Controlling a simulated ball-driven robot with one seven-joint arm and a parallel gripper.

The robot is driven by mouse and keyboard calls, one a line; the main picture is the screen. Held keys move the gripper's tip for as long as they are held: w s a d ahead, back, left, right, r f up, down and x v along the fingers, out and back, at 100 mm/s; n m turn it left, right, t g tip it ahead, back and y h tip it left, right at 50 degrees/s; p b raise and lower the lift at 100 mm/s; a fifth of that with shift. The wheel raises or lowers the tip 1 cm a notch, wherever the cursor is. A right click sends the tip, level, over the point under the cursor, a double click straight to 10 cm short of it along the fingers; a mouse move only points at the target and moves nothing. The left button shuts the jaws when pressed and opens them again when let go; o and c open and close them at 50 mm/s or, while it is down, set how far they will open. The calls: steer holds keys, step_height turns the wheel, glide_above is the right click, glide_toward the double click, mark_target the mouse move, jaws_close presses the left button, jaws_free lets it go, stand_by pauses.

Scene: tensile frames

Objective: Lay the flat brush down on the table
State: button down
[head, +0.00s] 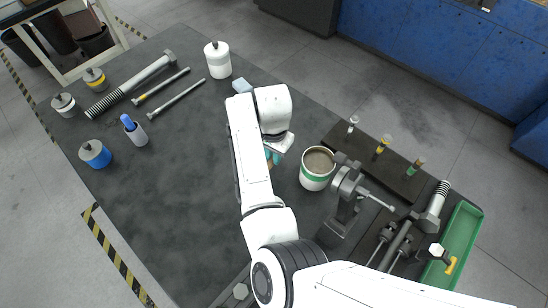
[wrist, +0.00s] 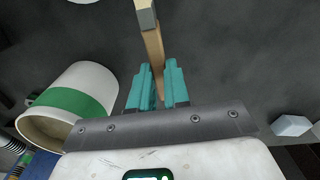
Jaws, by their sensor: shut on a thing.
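The flat brush (wrist: 153,45) shows in the wrist view as a tan wooden strip with a grey end piece at the top of the picture. My gripper (wrist: 158,82) has teal fingers shut on its tan part. In the head view my gripper (head: 273,158) is mostly hidden by my white arm, over the dark table (head: 190,200). Only a small brownish bit shows by the fingers there. I cannot tell whether the brush touches the table.
A white pot with a green band (head: 315,170) stands just right of my gripper. A clamp device (head: 347,195) and a dark rack (head: 375,160) are further right. A pale block (head: 242,86) lies behind the arm. The table's left-centre is clear; bolts and weights lie beyond.

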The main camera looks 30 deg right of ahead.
steer(key=shift+f+p, duration=0.45)
steer(key=shift+f, duration=0.95)
steer(key=shift+f, duration=0.15)
steer(key=c, duration=1.1)
jaws_free()
steer(key=shift+f+b, duration=0.2)
steer(key=shift+b, duration=0.3)
steer(key=r, duration=0.3)
steer(key=r+b, duration=0.1)
steer(key=r, duration=0.7)
steer(key=shift+w+d+r, duration=0.1)
steer(key=shift+w+d, duration=0.05)
steer(key=shift+w, duration=0.15)
